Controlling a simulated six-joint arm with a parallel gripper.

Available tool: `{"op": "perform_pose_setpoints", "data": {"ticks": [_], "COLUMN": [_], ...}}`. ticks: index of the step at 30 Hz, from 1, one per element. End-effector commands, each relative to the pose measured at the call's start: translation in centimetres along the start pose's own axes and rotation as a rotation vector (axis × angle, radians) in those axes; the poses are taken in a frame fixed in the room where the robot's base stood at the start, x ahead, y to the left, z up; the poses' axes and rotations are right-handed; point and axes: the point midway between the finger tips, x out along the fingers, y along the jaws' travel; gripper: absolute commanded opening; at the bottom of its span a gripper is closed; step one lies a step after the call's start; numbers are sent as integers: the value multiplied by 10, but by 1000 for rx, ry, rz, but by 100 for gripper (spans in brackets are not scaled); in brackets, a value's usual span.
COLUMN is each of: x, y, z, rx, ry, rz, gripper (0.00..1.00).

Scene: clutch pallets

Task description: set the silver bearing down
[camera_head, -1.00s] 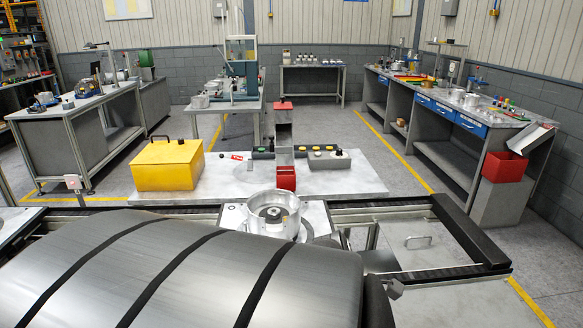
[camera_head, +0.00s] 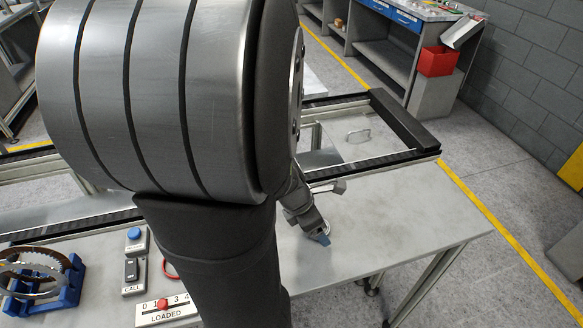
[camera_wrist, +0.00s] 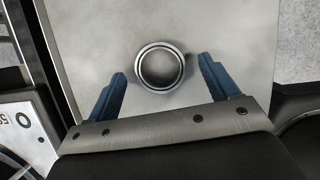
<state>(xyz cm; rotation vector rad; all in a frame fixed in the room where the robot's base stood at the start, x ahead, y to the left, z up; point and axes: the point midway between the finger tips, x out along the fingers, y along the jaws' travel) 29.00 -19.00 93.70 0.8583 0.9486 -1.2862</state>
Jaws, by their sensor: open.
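The silver bearing (camera_wrist: 160,67) is a round metal ring with a dark centre. In the wrist view it lies on the light grey table top (camera_wrist: 112,22), between and slightly beyond the fingertips. My gripper (camera_wrist: 163,68) has two blue fingers spread wide, one on each side of the bearing, with a gap to each. In the head view my gripper (camera_head: 325,240) is low over the right part of the table, and my arm hides much of the scene. A small part of the ring seems to show by the fingertips there.
A blue rack with metal rings (camera_head: 40,278), a call button box (camera_head: 133,270) and a counter marked LOADED (camera_head: 166,310) stand at the left. A dark rail (camera_head: 405,120) runs behind the table. The table's right part (camera_head: 410,220) is clear.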

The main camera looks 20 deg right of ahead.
Motion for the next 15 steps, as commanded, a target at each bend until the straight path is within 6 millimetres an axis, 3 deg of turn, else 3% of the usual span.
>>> {"op": "perform_pose_setpoints", "data": {"ticks": [9, 15], "x": [3, 3], "y": [0, 0], "z": [0, 0], "rx": [1, 1], "ry": [1, 1], "rz": [1, 1], "gripper": [78, 38]}}
